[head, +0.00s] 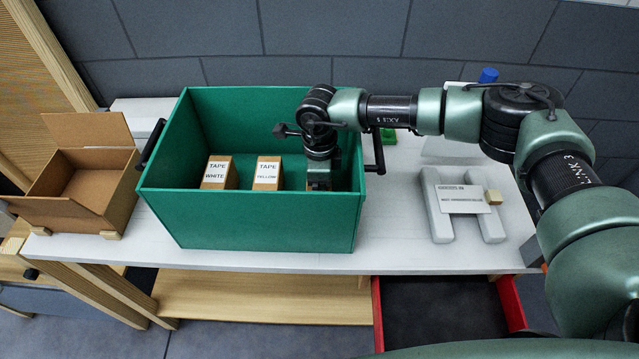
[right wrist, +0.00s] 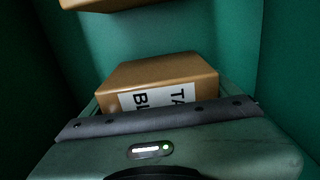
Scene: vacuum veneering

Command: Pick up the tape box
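Three tape boxes stand in a row inside the green crate (head: 260,222). The box labelled TAPE WHITE (head: 219,173) is at the left and the one labelled TAPE YELLOW (head: 267,174) is in the middle. The third box (head: 318,186) is at the right, mostly hidden under my right gripper (head: 319,178). In the right wrist view this brown box (right wrist: 158,74) sits right before the gripper, its label partly cut off to "TA" and "BL". The fingers are hidden or too dark to tell whether they grip it. My left gripper is not in view.
The crate walls surround the right gripper closely. An open cardboard box (head: 85,187) stands left of the crate. A grey stand with a label plate (head: 461,199) is at the right on the white table (head: 400,257). A red-sided drawer (head: 507,304) is open below.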

